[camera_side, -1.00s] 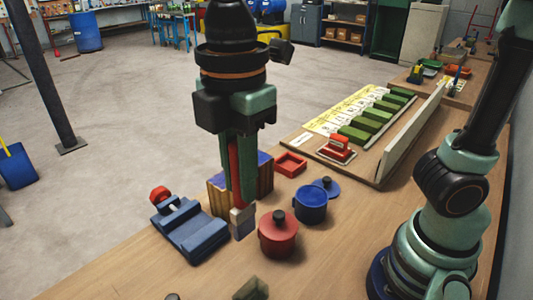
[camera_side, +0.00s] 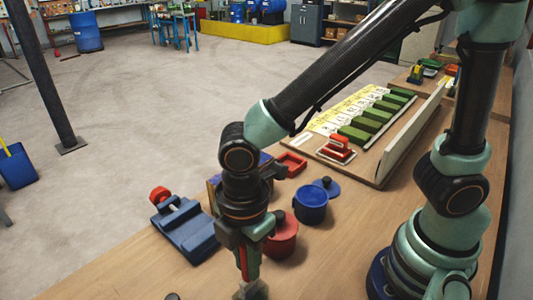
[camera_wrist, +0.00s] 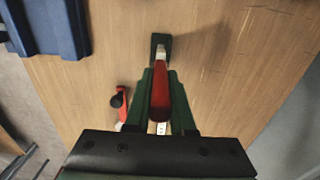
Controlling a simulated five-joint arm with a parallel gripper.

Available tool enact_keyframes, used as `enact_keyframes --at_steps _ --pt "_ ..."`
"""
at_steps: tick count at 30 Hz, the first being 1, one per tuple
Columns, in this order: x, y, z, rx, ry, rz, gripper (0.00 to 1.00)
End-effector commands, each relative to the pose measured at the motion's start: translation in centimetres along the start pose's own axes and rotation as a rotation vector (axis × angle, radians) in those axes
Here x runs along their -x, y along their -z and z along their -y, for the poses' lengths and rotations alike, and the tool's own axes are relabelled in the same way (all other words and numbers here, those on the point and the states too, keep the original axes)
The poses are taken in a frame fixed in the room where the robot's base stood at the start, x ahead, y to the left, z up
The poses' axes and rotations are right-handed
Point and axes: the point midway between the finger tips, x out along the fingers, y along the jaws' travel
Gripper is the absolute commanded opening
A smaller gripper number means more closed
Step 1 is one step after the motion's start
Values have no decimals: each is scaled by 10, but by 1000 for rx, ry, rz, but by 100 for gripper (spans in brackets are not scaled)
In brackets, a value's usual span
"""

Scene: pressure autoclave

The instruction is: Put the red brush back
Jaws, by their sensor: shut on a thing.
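The red brush (camera_wrist: 160,95) is between the fingers of my gripper (camera_wrist: 163,100), which is shut on it. In the wrist view its red handle lies toward the camera and a pale end points at a small dark green block (camera_wrist: 161,41). In the side view my gripper (camera_side: 247,266) points down near the table's front edge. The grey-green block (camera_side: 262,291) is there at the lower end, partly hidden by the gripper. I cannot tell whether the brush touches the block or is inside it.
A blue vise (camera_side: 185,232) stands left of my gripper. A red pot (camera_side: 284,240) stands close on the right, partly hidden, with a blue pot (camera_side: 310,205) behind it. A red item with a black knob (camera_wrist: 122,103) lies nearby in the wrist view.

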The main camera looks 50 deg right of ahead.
Motion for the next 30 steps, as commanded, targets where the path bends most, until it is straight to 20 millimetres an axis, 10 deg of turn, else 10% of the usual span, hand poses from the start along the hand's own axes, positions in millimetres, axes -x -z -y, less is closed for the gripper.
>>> enact_keyframes --at_steps 19,20,22,30 --pt "-32 0 0 0 1 1 0" --pt "-32 0 0 0 0 0 30" --pt "-32 0 0 0 0 0 52" --pt "-32 0 0 0 0 0 52"
